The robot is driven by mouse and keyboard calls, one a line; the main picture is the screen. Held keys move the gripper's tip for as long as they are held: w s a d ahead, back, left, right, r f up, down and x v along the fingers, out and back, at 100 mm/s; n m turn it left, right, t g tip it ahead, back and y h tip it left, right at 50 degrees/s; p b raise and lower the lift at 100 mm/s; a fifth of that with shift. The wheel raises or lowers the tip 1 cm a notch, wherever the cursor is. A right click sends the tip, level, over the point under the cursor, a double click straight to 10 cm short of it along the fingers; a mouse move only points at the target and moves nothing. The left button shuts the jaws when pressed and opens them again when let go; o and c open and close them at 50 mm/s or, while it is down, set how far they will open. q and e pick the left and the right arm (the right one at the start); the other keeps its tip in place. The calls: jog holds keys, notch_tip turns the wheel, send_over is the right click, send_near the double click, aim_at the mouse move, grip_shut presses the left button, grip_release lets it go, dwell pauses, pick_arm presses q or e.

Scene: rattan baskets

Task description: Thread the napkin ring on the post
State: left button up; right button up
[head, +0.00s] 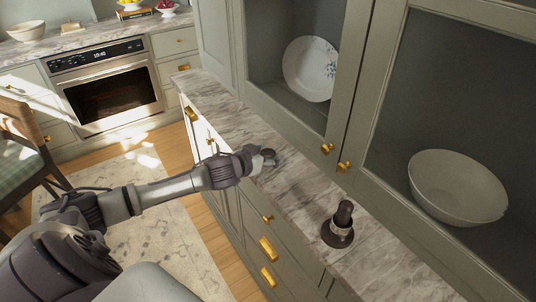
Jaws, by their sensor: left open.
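A dark upright post (344,213) with a round dark base stands on the marble counter near its front edge. A silvery band, which looks like the napkin ring (340,229), sits around the lower part of the post, just above the base. My left gripper (268,158) is open over the counter, farther back along it and well apart from the post. Its fingers are small in the view, and I see nothing clearly held between them. My right gripper is not in view.
The narrow marble counter (300,189) runs along glass-fronted cabinets with brass knobs. A plate (310,69) and a white bowl (458,188) are inside the cabinets. The counter between my left gripper and the post is clear. A chair (25,150) stands at far left.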

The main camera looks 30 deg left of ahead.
pick_arm(q)
jog(key=shift+w, duration=0.1)
jog(key=c, duration=1.1)
